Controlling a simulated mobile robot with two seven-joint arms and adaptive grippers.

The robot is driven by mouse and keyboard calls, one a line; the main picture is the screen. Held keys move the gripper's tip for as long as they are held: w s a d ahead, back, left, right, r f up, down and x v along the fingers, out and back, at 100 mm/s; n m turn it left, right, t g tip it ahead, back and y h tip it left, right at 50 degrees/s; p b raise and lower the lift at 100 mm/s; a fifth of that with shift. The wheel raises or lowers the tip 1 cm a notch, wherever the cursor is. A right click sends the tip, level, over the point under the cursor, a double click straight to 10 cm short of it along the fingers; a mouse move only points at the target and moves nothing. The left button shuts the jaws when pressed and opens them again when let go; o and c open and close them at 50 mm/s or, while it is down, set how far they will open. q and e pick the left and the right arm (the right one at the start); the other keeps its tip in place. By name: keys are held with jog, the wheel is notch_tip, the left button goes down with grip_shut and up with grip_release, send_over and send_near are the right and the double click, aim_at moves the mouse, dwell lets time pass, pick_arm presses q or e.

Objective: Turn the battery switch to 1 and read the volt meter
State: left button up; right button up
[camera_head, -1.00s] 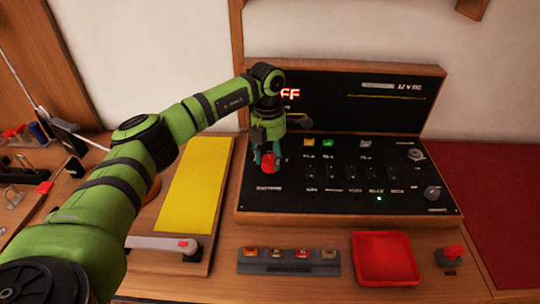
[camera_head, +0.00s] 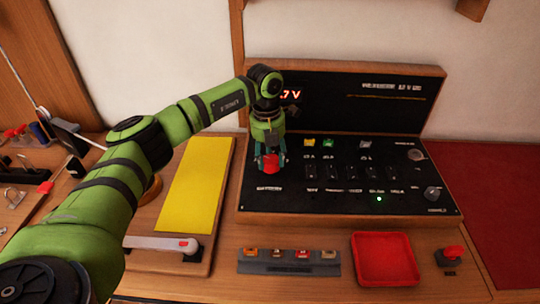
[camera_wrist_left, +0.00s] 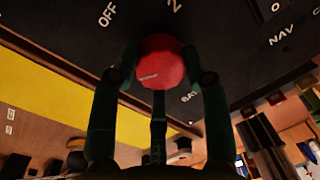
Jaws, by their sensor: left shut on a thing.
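The red battery switch knob (camera_head: 271,166) sits at the left of the black panel (camera_head: 320,205). My left gripper (camera_head: 270,159) is shut on it from above. In the left wrist view the red knob (camera_wrist_left: 165,58) is between the fingers, with a white pointer line on its face. The labels OFF and 2 show on the panel around it; no label 1 is visible there. The volt meter display (camera_head: 291,94) is lit red and partly hidden by my arm; the visible part reads "7 V". My right gripper is not in view.
In front are a fuse strip (camera_head: 288,268), a red tray (camera_head: 386,272) and a red-topped knob (camera_head: 453,253). A yellow board (camera_head: 195,190) lies left, under my arm.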

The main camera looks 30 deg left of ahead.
aim_at(268, 158)
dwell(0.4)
pick_arm(q)
jog(key=o, duration=1.1)
jog(key=shift+f, duration=0.1)
jog(key=shift+o, duration=0.2)
notch_tip(268, 158, up, 12)
jog(key=shift+a, duration=0.3)
